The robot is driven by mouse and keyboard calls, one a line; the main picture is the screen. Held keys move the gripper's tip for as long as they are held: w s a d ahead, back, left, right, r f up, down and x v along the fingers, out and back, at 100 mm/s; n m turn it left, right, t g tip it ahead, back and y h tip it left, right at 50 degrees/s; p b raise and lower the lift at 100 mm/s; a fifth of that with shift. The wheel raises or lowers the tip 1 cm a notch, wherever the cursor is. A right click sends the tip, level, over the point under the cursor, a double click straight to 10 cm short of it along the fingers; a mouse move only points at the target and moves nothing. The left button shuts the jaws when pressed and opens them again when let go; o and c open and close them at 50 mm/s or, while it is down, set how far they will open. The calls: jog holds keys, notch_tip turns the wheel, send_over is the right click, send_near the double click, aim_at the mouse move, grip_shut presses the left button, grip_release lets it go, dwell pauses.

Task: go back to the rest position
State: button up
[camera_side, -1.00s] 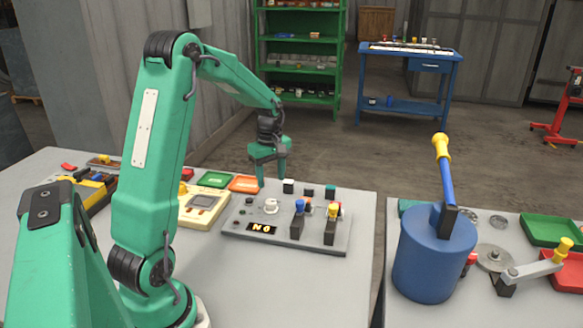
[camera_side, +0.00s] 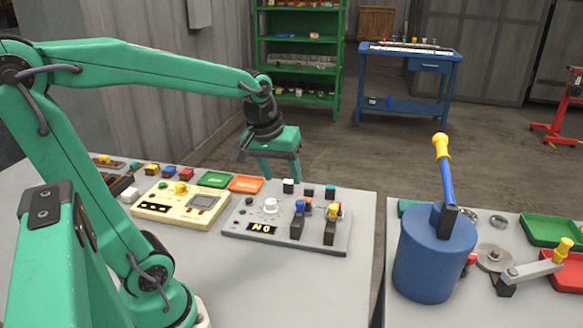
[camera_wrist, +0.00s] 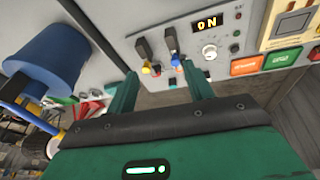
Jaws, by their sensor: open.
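My gripper (camera_side: 281,176) is open and empty, hanging over the back part of the grey control panel (camera_side: 230,232) in the side view. In the wrist view my gripper's two fingers (camera_wrist: 160,70) stand apart with nothing between them. The panel (camera_wrist: 262,15) shows at the top there, with a lit display (camera_wrist: 206,22), a white knob (camera_wrist: 209,52) and two black levers with coloured tips. No rest position is marked.
A blue drum (camera_side: 425,262) with a lever stands on the separate right table. A gap divides the tables. Air above the panel's right side is clear.

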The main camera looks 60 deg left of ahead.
jog(key=s+d+m+t, duration=0.2)
jog(key=s+d+m, duration=0.5)
jog(key=s, duration=0.1)
jog(key=shift+r+h, duration=0.4)
